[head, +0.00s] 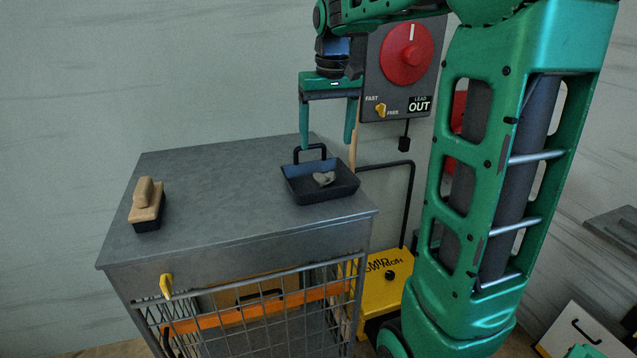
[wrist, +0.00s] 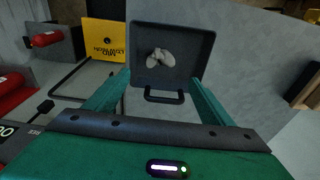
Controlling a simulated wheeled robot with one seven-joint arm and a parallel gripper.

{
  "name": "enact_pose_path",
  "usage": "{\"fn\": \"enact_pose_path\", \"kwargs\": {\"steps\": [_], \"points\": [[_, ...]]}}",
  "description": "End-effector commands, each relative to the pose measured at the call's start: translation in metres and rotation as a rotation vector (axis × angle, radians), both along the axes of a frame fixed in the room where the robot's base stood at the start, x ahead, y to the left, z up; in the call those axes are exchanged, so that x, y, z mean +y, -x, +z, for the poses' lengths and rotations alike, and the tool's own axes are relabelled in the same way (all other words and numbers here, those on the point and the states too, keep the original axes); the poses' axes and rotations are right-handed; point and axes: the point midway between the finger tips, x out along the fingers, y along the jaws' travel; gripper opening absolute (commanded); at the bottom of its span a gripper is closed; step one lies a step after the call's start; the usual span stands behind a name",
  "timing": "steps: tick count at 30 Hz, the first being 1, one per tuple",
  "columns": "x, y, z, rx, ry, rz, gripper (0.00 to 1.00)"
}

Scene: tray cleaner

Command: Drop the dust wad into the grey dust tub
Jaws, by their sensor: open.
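The dust wad (head: 324,179) is a small, pale grey, lumpy piece lying in a dark tray (head: 296,178) with a loop handle, on top of a grey cabinet (head: 235,205). In the wrist view the wad (wrist: 161,57) lies inside the tray (wrist: 175,32), with the handle toward my gripper. My gripper (head: 327,143) is open and empty, fingers pointing down, above the handle side of the tray. In the wrist view its fingers (wrist: 161,85) spread on either side of the handle. I cannot make out a grey dust tub in either view.
A wooden-backed brush (head: 147,205) stands at the cabinet's left. A panel with a red dial (head: 406,52) hangs behind my gripper. A yellow box (head: 388,278) stands right of the cabinet. The cabinet top between brush and tray is clear.

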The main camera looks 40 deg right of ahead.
Motion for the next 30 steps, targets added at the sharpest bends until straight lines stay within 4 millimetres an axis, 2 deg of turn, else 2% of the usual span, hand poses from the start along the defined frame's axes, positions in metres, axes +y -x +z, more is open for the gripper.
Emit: {"fn": "enact_pose_path", "kwargs": {"steps": [1,6,12,18,30], "points": [[0.000,0.000,0.011,-0.004,0.001,0.000,0.76],[0.001,0.004,0.043,-0.004,0.001,0.000,0.76],[0.002,0.007,0.068,0.000,0.000,-0.001,0.76],[0.002,0.008,0.076,0.001,0.000,-0.001,0.76],[0.002,0.008,0.076,0.001,0.000,-0.001,0.76]]}}
